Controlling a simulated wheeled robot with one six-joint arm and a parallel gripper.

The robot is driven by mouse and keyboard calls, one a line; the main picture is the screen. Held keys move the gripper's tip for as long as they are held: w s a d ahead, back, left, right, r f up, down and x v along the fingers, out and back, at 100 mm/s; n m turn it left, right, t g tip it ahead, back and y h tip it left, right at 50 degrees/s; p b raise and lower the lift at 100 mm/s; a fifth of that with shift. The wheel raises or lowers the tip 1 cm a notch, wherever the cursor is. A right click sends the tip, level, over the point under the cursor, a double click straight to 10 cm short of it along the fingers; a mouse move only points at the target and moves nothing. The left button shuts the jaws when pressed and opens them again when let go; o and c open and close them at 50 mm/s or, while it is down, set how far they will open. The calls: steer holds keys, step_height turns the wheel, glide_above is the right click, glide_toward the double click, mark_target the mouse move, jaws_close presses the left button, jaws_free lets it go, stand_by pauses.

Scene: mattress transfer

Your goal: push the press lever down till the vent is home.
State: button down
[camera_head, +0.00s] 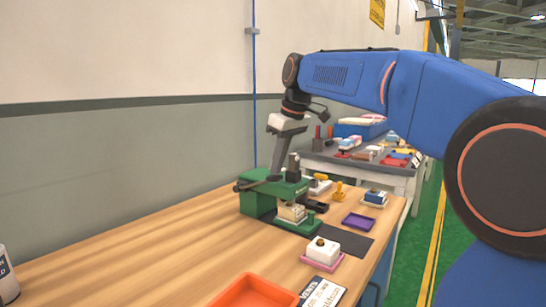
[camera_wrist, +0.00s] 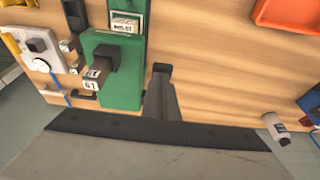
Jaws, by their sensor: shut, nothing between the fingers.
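The green press (camera_head: 259,203) stands on the wooden bench near the wall, and it also shows in the wrist view (camera_wrist: 124,88). Its dark lever (camera_head: 247,183) sticks out at the upper left of the press. A cream block (camera_head: 291,212) sits on the press base under the ram; it shows with a label in the wrist view (camera_wrist: 125,23). Whether a vent is in it, and how deep, I cannot tell. My gripper (camera_head: 275,177) is shut and empty, pointing down at the lever by the press top. In the wrist view my fingertips (camera_wrist: 162,70) are beside the green body; contact is unclear.
A cream block (camera_head: 323,249) with a dark top piece sits on a pink tray. A purple tray (camera_head: 359,220), a blue-and-white block (camera_head: 375,198) and a yellow piece (camera_head: 339,190) lie right of the press. An orange tray (camera_head: 256,291) is in front. The bench's left side is mostly clear.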

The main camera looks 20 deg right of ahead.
steer(key=s+f+t, duration=0.1)
steer(key=f, duration=0.3)
steer(key=s+d+f+t+y, duration=0.1)
steer(key=f, duration=0.4)
steer(key=d+f+t+y, duration=0.1)
steer(key=f, duration=0.4)
steer(key=shift+s+f, duration=0.15)
steer(key=shift+s, duration=0.25)
steer(key=shift+w+a+f, duration=0.1)
steer(key=shift+w+f, duration=0.05)
steer(key=shift+f, duration=1)
